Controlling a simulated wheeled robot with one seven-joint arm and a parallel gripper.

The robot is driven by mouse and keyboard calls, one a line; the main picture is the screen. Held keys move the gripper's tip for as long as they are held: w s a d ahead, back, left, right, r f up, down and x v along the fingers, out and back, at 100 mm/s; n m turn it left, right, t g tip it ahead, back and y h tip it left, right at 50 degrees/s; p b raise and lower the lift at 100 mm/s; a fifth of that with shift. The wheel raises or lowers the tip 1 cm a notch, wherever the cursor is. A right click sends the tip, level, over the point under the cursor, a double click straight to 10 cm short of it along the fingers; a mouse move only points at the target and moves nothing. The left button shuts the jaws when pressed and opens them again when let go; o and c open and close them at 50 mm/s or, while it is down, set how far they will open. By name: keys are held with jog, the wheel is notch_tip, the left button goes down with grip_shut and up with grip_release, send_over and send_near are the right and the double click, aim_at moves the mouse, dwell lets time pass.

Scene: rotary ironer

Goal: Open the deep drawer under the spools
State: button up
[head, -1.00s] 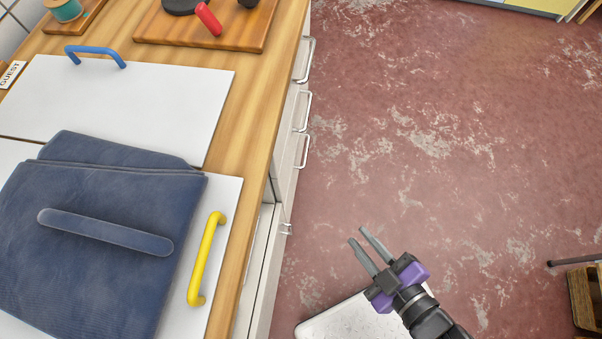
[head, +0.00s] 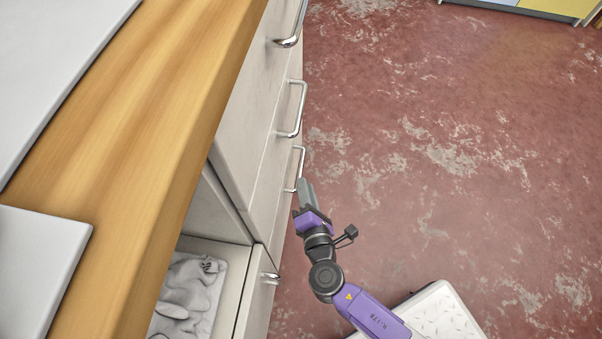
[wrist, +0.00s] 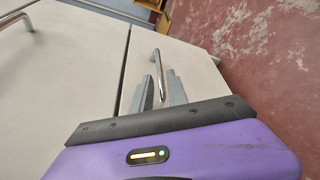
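The cabinet front below the wooden counter carries several metal bar handles, one above another. The lowest handle (head: 299,168) of this stack is on a closed pale drawer front (wrist: 190,72). My gripper (head: 306,190) is at the near end of that handle. In the wrist view, my gripper (wrist: 161,84) has its two grey fingers apart, one on each side of the bar handle (wrist: 157,62). I cannot tell whether either finger touches the bar. The spools are out of view now, so I cannot confirm which drawer lies under them.
An open drawer (head: 241,300) with folded light cloth (head: 190,295) stands nearer me, below the counter (head: 150,130). A second handle (head: 293,108) sits above the one at my gripper.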

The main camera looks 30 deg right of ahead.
aim_at(301, 167)
jog(key=b+x, duration=0.1)
jog(key=x, duration=0.6)
jog(key=shift+w+f+b, duration=0.1)
jog(key=shift+w+b, duration=0.2)
jog(key=shift+b, duration=0.05)
grip_shut()
dwell(1.1)
